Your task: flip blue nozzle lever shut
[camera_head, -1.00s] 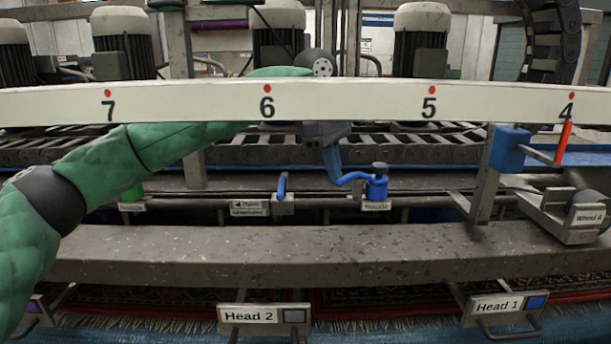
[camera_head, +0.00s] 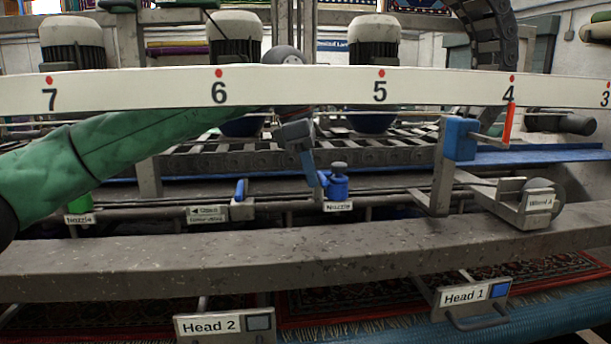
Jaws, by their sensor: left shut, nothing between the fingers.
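The blue nozzle valve (camera_head: 337,188) sits on the pipe behind the front beam, above a white "Nozzle" label. Its blue lever (camera_head: 322,180) shows only as a short piece at the valve's left side; the rest is hidden or foreshortened. My left gripper (camera_head: 312,176) reaches down from behind the numbered rail, its arm in a green sleeve. Its fingers are shut and empty, with the tip right at the lever's left side. I cannot tell whether they touch. My right gripper is not in view.
The numbered white rail (camera_head: 300,86) crosses in front of my left arm. A thick grey beam (camera_head: 280,248) runs below the valve. A smaller blue lever (camera_head: 240,189) stands to the left. A blue block on a bracket (camera_head: 460,139) is to the right.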

